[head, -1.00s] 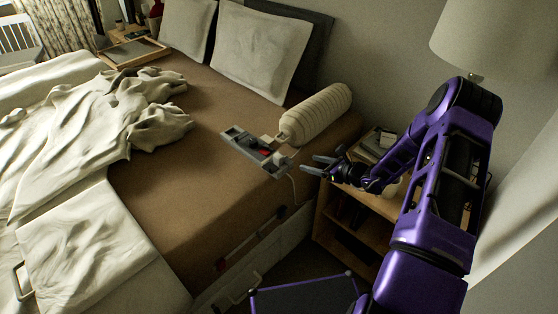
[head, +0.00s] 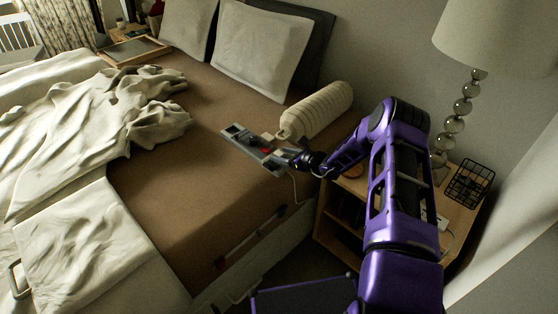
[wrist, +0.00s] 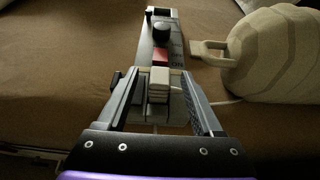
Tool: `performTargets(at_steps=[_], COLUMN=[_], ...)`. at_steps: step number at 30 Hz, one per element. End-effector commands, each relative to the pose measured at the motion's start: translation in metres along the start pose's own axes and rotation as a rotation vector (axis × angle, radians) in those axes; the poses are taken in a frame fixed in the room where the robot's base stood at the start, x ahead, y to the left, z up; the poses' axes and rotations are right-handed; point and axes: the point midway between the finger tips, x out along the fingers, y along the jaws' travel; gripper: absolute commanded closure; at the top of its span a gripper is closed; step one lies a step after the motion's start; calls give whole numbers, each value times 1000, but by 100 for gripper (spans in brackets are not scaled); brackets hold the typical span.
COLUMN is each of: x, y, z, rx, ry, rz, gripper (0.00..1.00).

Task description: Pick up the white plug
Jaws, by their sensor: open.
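The white plug (wrist: 159,82) is a pale block on the near end of a grey power strip (wrist: 147,45), which lies on the brown bed. The strip also shows in the head view (head: 236,132). My gripper (wrist: 152,88) is open, with one finger on each side of the plug, pointing along the strip. I cannot tell whether either finger touches it. In the head view my gripper (head: 283,156) covers the near end of the strip, and I cannot make out the plug there.
A red switch (wrist: 160,55) and a black knob-like plug (wrist: 162,32) are farther along the strip. A beige ribbed bottle-like object (head: 318,110) with a handle lies close on the right. A nightstand (head: 452,205) with a lamp (head: 461,107) and wire basket (head: 467,184) stands beside the bed.

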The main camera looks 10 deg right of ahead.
Motion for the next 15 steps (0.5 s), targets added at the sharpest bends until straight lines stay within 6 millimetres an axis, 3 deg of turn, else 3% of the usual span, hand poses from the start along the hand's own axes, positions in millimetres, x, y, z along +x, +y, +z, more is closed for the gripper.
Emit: performTargets(at_steps=[8, 15], x=[4, 4], y=[0, 0], z=[0, 0], rx=[0, 0], ry=[1, 0], rz=[0, 0], gripper=[32, 74])
